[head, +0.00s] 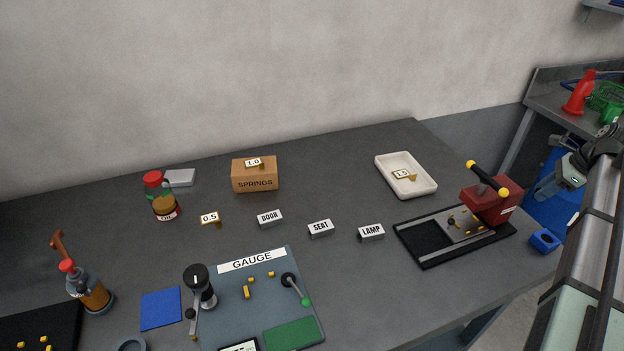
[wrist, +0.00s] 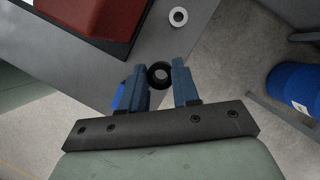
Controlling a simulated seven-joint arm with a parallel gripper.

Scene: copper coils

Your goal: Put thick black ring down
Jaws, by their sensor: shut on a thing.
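The thick black ring (wrist: 160,75) is between the fingertips of my gripper (wrist: 159,85) in the wrist view, and the jaws are shut on it. In the head view my gripper (head: 547,188) is at the right, beside the table's right end and right of the red press. I cannot make out the ring in the head view. In the wrist view the ring appears over or near the edge of the grey table (wrist: 200,20); its height above it is unclear.
The red press (head: 492,202) stands on a black base at the table's right end. A blue block with a hole (head: 543,241) is near that edge. A white ring (wrist: 178,16) lies on the grey surface. A white tray (head: 383,165) is farther back. A blue barrel (wrist: 300,88) stands below.

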